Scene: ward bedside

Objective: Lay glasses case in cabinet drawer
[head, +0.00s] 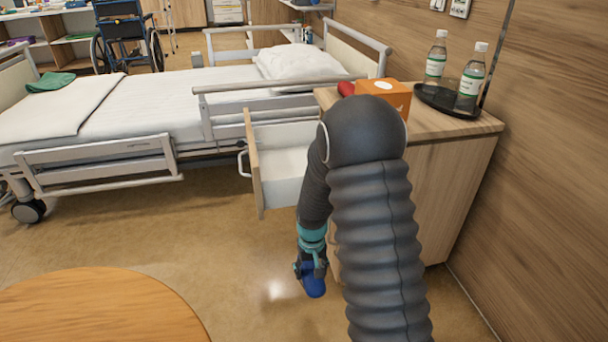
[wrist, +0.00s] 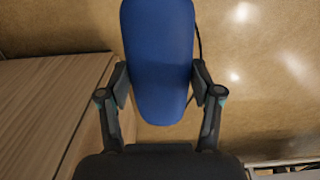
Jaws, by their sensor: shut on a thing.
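The blue glasses case (wrist: 158,60) is held between the two fingers of my gripper (wrist: 160,85) in the wrist view. In the head view the case (head: 314,284) shows below my gripper (head: 312,268), low in front of the bedside cabinet (head: 440,185). The cabinet drawer (head: 280,172) is pulled open on the cabinet's left side, with a pale inside. The part of its inside that I can see looks empty; my arm hides the rest. My gripper and the case are outside the drawer, nearer to me.
On the cabinet top are an orange box (head: 388,96), a red object (head: 346,88) and a dark tray (head: 430,103) with two bottles. A bed (head: 150,110) stands behind the drawer. A round wooden table (head: 100,308) is at the front left. Floor between is clear.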

